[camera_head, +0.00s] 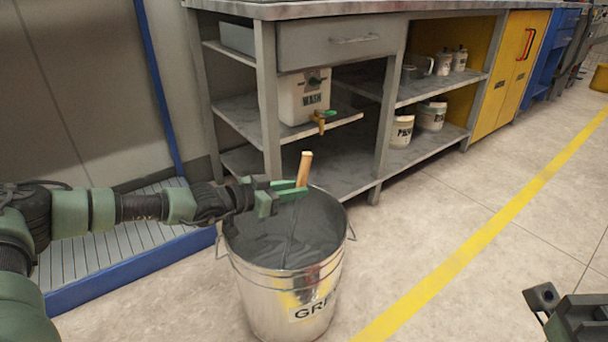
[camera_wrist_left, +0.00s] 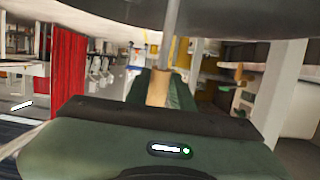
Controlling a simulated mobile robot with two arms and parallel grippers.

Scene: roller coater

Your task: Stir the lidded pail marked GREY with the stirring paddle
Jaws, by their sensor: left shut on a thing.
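The metal pail (camera_head: 262,284) stands on the floor at the centre of the head view, its label partly seen as "GR". It has no lid on and its top is open, showing dark grey paint (camera_head: 285,232). My left gripper (camera_head: 290,190) is over the pail's far rim, shut on the wooden handle of the stirring paddle (camera_head: 304,168), which stands nearly upright. The handle (camera_wrist_left: 158,88) and its thin metal shaft (camera_wrist_left: 172,40) also show in the left wrist view. The paddle's lower end is hidden. My right gripper (camera_head: 568,312) is partly in view at the lower right, away from the pail.
A workbench (camera_head: 375,110) with shelves stands behind the pail, holding a white WASH container (camera_head: 304,97) with a tap and small tubs (camera_head: 431,116). A blue-edged grated tray (camera_head: 130,262) lies at left. The floor to the right, with a yellow line (camera_head: 470,250), is clear.

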